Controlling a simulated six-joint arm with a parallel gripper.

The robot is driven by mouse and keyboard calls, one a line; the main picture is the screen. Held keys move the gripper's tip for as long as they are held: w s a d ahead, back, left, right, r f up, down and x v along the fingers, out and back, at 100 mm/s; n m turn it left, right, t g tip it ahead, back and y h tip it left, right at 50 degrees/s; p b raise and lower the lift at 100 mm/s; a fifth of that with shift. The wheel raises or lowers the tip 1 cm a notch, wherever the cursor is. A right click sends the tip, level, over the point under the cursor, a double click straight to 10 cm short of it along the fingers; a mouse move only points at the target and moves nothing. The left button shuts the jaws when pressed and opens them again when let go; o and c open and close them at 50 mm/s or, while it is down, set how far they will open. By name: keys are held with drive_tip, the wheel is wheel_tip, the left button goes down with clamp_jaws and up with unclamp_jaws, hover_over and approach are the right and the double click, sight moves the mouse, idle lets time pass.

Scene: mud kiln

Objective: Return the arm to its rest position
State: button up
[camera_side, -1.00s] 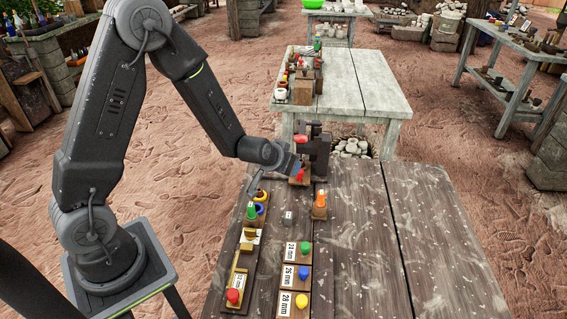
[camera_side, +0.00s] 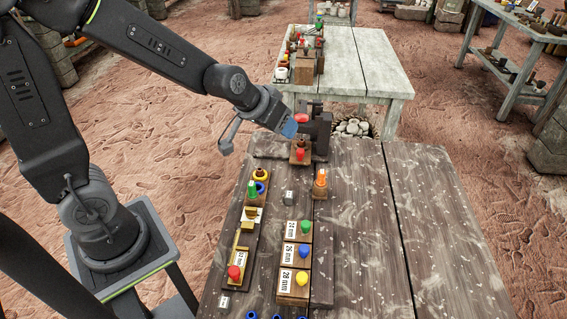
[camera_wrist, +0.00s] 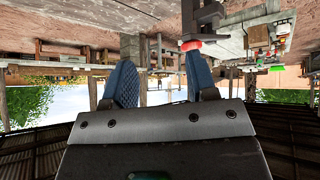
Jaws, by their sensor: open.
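My gripper (camera_side: 289,128) is at the far end of the dark plank table (camera_side: 355,215), above its surface and apart from it. In the wrist view its two blue textured fingers (camera_wrist: 161,82) stand spread apart with nothing between them. In the side view the fingertips appear close to a black upright fixture (camera_side: 318,132) with a red knob (camera_side: 301,118); the exact gap cannot be told. My arm reaches over from its stand on the left, elbow bent.
A wooden block with a red peg (camera_side: 300,153) sits beside the fixture. An orange piece (camera_side: 320,179), a green cone (camera_side: 252,189) and labelled blocks with a yellow knob (camera_side: 302,278) lie nearer. The table's right half is clear. A pale table (camera_side: 365,65) stands behind.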

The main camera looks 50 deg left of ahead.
drive_tip(key=s+d+r+m+g, duration=0.1)
drive_tip(key=s+r, duration=0.3)
drive_tip(key=s, duration=0.5)
drive_tip(key=s+d+r+m+g, duration=0.1)
drive_tip(key=s+r, duration=0.3)
drive_tip(key=s, duration=0.5)
drive_tip(key=shift+r, duration=0.15)
